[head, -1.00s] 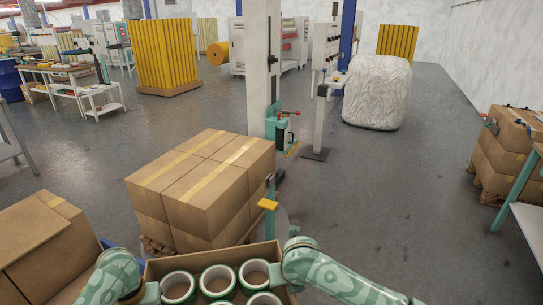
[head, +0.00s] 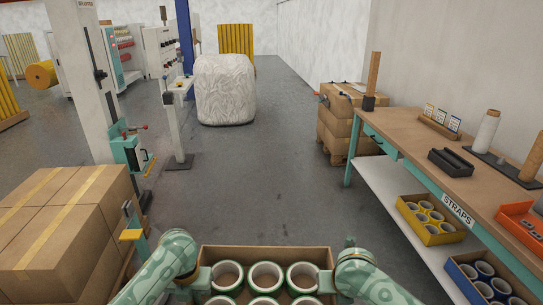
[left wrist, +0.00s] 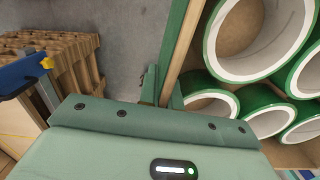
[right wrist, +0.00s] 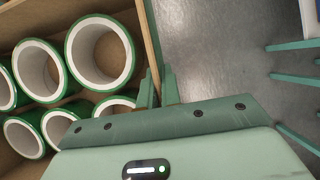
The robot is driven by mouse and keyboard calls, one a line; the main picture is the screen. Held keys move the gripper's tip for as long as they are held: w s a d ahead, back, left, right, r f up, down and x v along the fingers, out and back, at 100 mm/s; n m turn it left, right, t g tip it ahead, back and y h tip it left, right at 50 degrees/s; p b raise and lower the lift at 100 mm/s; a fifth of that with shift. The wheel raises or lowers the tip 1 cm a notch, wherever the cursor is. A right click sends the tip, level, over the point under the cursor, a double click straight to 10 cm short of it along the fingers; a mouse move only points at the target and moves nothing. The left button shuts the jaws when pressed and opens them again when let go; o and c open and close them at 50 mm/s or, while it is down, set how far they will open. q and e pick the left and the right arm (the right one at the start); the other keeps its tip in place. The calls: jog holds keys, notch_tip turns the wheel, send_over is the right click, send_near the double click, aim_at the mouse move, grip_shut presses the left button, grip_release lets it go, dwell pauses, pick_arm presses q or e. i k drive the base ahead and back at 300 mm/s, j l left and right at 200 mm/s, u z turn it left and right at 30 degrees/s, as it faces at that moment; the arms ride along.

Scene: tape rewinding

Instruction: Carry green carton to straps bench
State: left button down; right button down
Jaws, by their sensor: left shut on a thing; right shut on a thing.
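The open carton (head: 264,251) with several green-edged tape rolls (head: 266,276) is at the bottom middle of the head view, between my two hands. My left gripper (head: 203,279) is shut on its left wall, and the left wrist view shows the fingers at the rim (left wrist: 163,90). My right gripper (head: 329,279) is shut on its right wall, seen also at the carton side (right wrist: 150,35) in the right wrist view. The straps bench (head: 408,131), with a STRAPS label, stands at the right, apart from the carton.
The bench top holds a black tray (head: 451,162), spindles and an orange bin (head: 522,222). Its lower shelf holds a yellow carton (head: 431,231) and a blue carton (head: 477,278) of rolls. Stacked boxes (head: 60,225) stand left. The floor ahead is clear up to a wrapped bale (head: 224,90).

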aim_at(410, 131)
jog(key=i+j+z, duration=0.1)
jog(key=i+j, duration=0.2)
jog(key=i, duration=0.25)
jog(key=i+j+z, duration=0.15)
jog(key=i+j, duration=0.25)
jog(key=i, duration=0.15)
jog(key=i+j, duration=0.1)
jog(key=i, duration=2.7)
jog(key=i+j+z, duration=0.15)
jog(key=i, duration=0.45)
jog(key=i+j+z, duration=0.15)
jog(key=i, duration=0.4)
jog(key=z, duration=1.5)
